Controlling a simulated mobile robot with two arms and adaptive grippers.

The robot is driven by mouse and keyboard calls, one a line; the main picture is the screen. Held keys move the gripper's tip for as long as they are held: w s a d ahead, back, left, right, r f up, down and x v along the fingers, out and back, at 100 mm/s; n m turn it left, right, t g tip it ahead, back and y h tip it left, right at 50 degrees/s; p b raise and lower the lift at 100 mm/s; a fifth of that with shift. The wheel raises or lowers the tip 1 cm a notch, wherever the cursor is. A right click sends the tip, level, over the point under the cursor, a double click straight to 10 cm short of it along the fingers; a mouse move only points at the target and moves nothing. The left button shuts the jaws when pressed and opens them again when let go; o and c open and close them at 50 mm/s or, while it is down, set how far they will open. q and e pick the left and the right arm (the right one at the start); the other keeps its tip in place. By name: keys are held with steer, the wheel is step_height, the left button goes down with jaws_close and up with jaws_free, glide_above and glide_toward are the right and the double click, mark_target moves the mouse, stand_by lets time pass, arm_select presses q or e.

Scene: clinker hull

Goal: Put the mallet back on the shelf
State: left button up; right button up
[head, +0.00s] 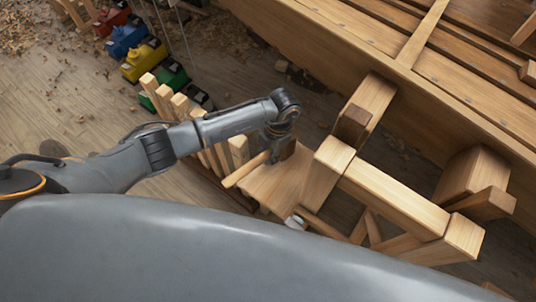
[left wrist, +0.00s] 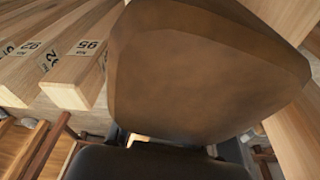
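The mallet has a dark brown head (head: 288,150) and a pale wooden handle (head: 246,170) that points down and left in the head view. My left gripper (head: 271,157) is at the handle close beside the head and looks shut on it. In the left wrist view the mallet head (left wrist: 205,75) fills the middle and hides most of what lies beyond. A flat pale wooden board (head: 272,188), which may be the shelf, lies beneath the mallet in the head view. I cannot tell whether the mallet touches it. My right gripper is not in view.
A row of upright wooden pieces (head: 180,105) stands left of the board; numbered ends (left wrist: 80,75) show in the left wrist view. A timber frame (head: 395,205) stands to the right. The planked hull (head: 390,95) is behind. Coloured bins (head: 143,62) stand at upper left.

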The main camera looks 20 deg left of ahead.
arm_select(q)
steer(key=o, duration=0.4)
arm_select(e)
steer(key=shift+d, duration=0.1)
arm_select(q)
steer(key=shift+r, duration=0.1)
steer(key=v, duration=0.3)
steer(key=s+a+v, duration=0.1)
steer(key=v, duration=0.5)
steer(key=shift+s+a+r, duration=0.1)
steer(key=shift+s+r, duration=0.1)
steer(key=shift+r, duration=0.35)
